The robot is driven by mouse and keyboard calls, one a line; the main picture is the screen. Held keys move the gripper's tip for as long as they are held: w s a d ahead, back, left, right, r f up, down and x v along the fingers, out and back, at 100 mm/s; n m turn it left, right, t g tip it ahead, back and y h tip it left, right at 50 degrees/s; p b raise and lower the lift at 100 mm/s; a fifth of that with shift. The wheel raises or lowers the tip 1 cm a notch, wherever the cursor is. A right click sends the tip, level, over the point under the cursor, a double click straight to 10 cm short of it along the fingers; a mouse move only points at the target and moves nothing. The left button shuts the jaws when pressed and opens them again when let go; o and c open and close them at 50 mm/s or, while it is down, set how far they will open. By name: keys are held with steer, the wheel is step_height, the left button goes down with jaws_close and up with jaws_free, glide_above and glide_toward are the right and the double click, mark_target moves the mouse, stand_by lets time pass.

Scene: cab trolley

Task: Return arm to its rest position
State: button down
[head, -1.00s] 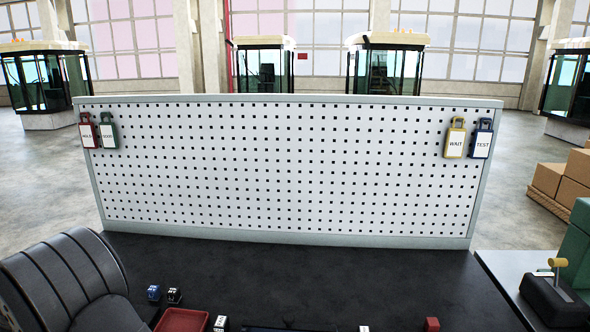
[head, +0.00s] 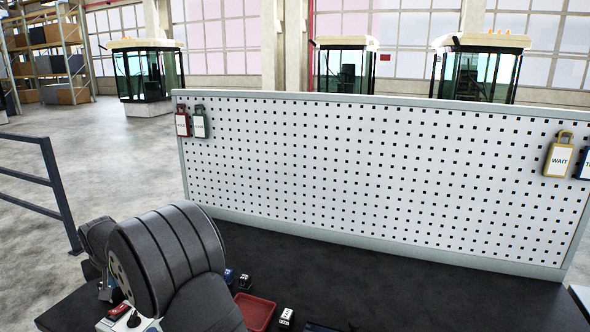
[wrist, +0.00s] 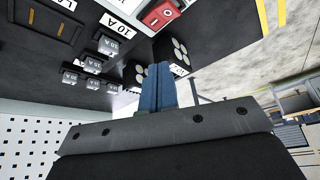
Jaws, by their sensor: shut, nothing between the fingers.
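My gripper (wrist: 153,88) shows in the wrist view as two blue fingers pressed together, with no gap and nothing held between them. Its dark body with several screws fills the bottom of that view. The fingertips are in the air, apart from the black worktop (wrist: 60,62), which appears at the top of the wrist view. In the head view I cannot make out the gripper fingers.
A white pegboard (head: 380,180) stands behind the black worktop (head: 400,280). A red tray (head: 256,311) and small blocks (head: 245,282) lie at its front. Red (head: 182,121), green (head: 200,122) and yellow (head: 560,156) tags hang on the board. A dark railing (head: 57,185) stands left.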

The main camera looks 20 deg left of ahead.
steer(key=w+d+r+n+g+h, duration=0.1)
steer(key=w+d+n+h, duration=0.1)
steer(key=w+d, duration=0.4)
steer(key=w+d+r+n+g+h, duration=0.1)
steer(key=w+d, duration=0.6)
steer(key=d, duration=0.7)
steer(key=shift+w+d+n+g+h, duration=0.2)
steer(key=shift+d+n+g+h, duration=0.1)
steer(key=shift+n+h, duration=0.6)
steer(key=c, duration=2.1)
jaws_free()
steer(key=shift+a+r, duration=0.1)
